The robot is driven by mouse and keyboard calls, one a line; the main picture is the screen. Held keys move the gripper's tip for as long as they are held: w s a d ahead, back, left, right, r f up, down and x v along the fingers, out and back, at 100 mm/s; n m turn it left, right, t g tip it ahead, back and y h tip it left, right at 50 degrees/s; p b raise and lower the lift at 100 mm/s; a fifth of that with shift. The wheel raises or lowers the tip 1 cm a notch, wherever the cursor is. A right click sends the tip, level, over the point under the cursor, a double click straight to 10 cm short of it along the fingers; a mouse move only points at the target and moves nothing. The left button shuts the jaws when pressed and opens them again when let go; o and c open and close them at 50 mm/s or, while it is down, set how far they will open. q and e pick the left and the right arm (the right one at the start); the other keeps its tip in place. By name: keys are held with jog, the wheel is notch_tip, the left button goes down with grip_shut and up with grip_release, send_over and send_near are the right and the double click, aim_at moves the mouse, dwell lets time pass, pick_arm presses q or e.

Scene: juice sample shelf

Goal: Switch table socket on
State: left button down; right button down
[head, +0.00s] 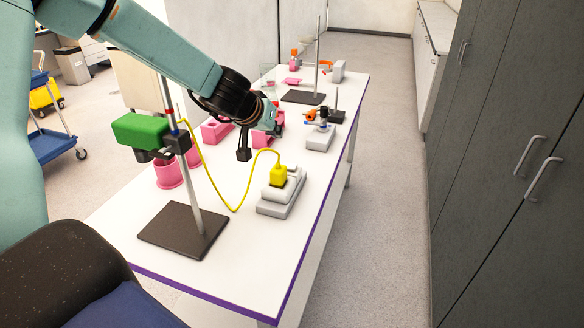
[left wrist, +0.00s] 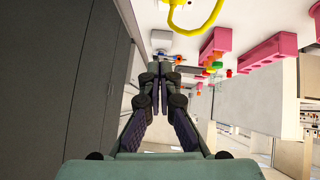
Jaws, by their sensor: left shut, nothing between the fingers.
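The table socket (head: 283,196) is a pale grey block on the white table, near its right edge. A yellow plug (head: 278,174) sits on it, and a yellow cable (head: 232,208) runs from it to the left. I cannot make out the state of its switch. My left gripper (head: 274,122) is above the table, beyond the socket and apart from it. In the left wrist view its fingers (left wrist: 160,92) are together with nothing between them. The yellow cable also shows at the top of the left wrist view (left wrist: 196,22). My right gripper is out of view.
A stand with a dark base (head: 184,230) and a green clamped block (head: 143,130) is left of the socket. Pink holders (head: 168,174) stand behind it. A grey block with a valve (head: 320,138) is farther back. Dark cabinets (head: 505,150) line the right; the aisle is clear.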

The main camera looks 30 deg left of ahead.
pick_arm(q)
jog(key=f, duration=0.1)
jog(key=b, duration=0.9)
send_over(290, 169)
notch_tip(290, 169, down, 10)
jog(key=shift+a+f, duration=0.15)
jog(key=shift+f+b, duration=0.55)
jog(key=shift+s+d+f+b, duration=0.15)
jog(key=shift+d+f+b, duration=0.1)
jog(key=shift+b, duration=0.15)
jog(key=shift+w+f, duration=0.2)
jog(key=shift+f, duration=0.05)
jog(key=shift+s+r, duration=0.1)
jog(key=shift+s, duration=0.1)
